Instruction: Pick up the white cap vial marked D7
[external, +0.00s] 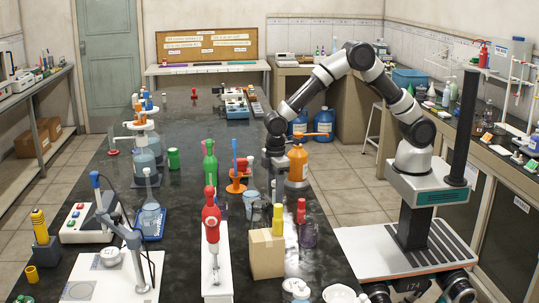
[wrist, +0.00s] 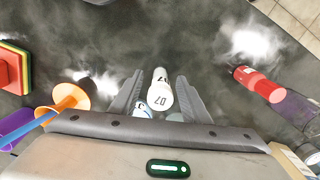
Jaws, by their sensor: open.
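My gripper (wrist: 160,76) is open, with one finger on each side of this vial. I cannot tell whether either finger touches it. Another pale capped item (wrist: 145,112) shows partly below it, mostly hidden by my gripper's body. In the external view my gripper (external: 273,164) points down over the dark bench; I cannot make out the vial there.
In the wrist view an orange holder (wrist: 72,97) with a blue stick stands left, and a red bottle (wrist: 262,84) lies toward the right. In the external view an orange bottle (external: 298,163) stands right of my gripper, and a green bottle (external: 210,166) stands left.

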